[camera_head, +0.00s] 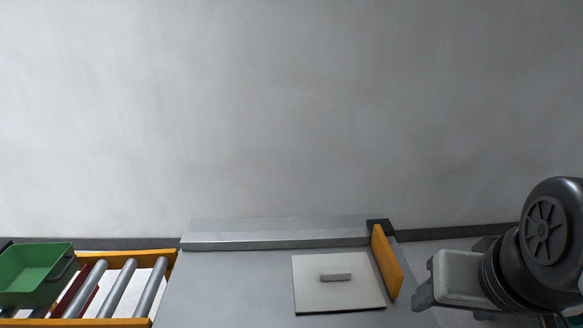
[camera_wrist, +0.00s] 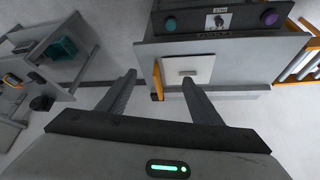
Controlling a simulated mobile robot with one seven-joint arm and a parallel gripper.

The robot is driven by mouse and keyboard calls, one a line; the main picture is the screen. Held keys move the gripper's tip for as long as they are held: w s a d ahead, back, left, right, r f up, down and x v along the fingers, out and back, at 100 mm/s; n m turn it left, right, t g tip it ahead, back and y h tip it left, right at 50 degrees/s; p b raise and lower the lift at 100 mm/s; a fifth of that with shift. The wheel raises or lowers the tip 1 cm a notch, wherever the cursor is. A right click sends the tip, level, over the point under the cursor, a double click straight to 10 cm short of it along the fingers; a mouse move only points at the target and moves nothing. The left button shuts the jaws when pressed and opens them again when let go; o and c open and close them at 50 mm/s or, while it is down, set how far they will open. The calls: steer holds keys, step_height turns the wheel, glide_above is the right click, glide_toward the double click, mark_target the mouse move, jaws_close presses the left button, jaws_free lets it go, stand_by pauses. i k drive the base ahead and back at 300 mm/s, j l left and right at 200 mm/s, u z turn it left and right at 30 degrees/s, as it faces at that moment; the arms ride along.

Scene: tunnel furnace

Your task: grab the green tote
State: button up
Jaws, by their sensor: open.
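The green tote (camera_head: 30,275) is an open box at the far left edge of the head view. It sits on the roller conveyor (camera_head: 117,285), and a dark handle shows on its right side. Its left end is cut off by the picture edge. My gripper (camera_head: 422,284) is at the lower right of the head view, far to the right of the tote. In the wrist view my gripper (camera_wrist: 158,77) has its two fingers wide apart with nothing between them. I cannot make out the tote in the wrist view.
A grey furnace top carries a pale square plate (camera_head: 310,297) with a small handle and an upright orange panel (camera_head: 387,262). A wall stands behind. The wrist view shows a control panel (camera_wrist: 215,22), conveyor rollers (camera_wrist: 299,66) and a side table with a teal object (camera_wrist: 60,50).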

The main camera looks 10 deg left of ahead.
mark_target(33, 276)
steer(key=u, duration=2.4)
